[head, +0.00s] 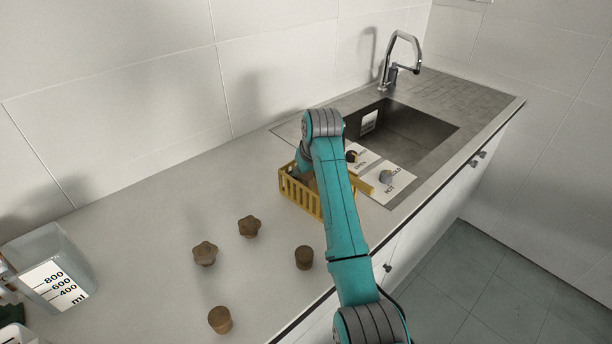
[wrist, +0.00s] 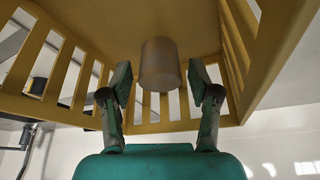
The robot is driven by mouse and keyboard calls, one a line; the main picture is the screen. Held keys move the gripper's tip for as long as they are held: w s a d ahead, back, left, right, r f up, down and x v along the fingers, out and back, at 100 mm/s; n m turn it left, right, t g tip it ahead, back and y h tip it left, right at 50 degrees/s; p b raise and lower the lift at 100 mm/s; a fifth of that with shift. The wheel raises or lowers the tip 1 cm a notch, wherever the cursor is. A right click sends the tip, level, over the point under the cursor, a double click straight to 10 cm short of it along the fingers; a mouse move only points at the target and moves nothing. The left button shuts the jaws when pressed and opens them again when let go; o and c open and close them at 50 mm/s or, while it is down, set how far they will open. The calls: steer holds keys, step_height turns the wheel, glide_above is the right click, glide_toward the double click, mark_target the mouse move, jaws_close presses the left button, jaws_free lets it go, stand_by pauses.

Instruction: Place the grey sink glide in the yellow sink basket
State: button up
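The yellow sink basket (head: 301,194) stands on the counter left of the sink, partly hidden behind my arm; its slatted walls (wrist: 70,62) fill much of the wrist view. My gripper (wrist: 160,82) is inside the basket, fingers apart. A greyish-brown short cylinder, apparently the sink glide (wrist: 160,64), is between the fingertips, with a visible gap on each side. It appears to be at the basket's floor, though its contact there is hard to judge. My arm and the basket wall largely hide the gripper and the glide in the head view.
Two brown star-shaped knobs (head: 205,253) (head: 249,226) and two brown cylinders (head: 304,257) (head: 220,319) stand on the counter. A measuring jug (head: 52,270) is at far left. Labelled cards (head: 397,189) with small parts lie right of the basket, before the sink (head: 415,125) and tap (head: 398,60).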

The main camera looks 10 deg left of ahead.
steer(key=shift+r, duration=0.1)
steer(key=v, duration=1.2)
steer(key=shift+w+a+r, duration=0.1)
steer(key=shift+r, duration=0.05)
